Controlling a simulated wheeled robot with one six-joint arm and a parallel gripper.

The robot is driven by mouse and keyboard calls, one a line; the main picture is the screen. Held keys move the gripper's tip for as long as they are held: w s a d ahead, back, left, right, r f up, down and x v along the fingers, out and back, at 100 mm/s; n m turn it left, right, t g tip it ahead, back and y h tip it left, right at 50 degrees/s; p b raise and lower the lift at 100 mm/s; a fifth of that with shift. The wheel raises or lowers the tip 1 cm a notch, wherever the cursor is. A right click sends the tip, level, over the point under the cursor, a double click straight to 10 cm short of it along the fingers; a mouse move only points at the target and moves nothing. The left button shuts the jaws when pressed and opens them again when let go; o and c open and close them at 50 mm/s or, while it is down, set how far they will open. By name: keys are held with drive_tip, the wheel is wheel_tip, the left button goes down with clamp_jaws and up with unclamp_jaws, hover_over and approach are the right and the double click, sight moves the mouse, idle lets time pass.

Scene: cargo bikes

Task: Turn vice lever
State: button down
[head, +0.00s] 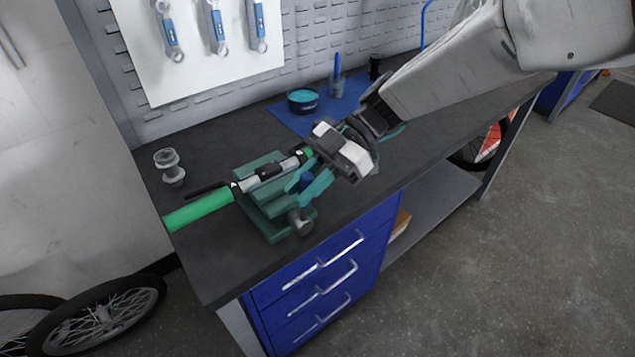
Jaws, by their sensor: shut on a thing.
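The green vice (262,218) stands on the dark workbench near its front left corner. A bar with a green left end (198,210) and a silver middle lies across the top of the vice. My gripper (314,174) reaches in from the upper right and is at this right side, shut on what appears to be the lever. The gripper's body hides part of the grip, so the exact contact is unclear.
Behind the vice, a teal-topped tin (302,100) and a cup with a blue tool (337,84) stand on a blue mat (285,119). A grey spool-shaped part (169,166) stands at the left. Blue drawers (325,280) are below. The floor at right is mostly clear.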

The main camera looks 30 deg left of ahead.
drive_tip(key=shift+w, duration=0.15)
drive_tip(key=c, duration=1.3)
unclamp_jaws()
drive_tip(key=shift+w+d, duration=0.1)
drive_tip(key=v, duration=0.7)
drive_tip(key=shift+w, duration=0.3)
drive_tip(key=shift+r, duration=0.15)
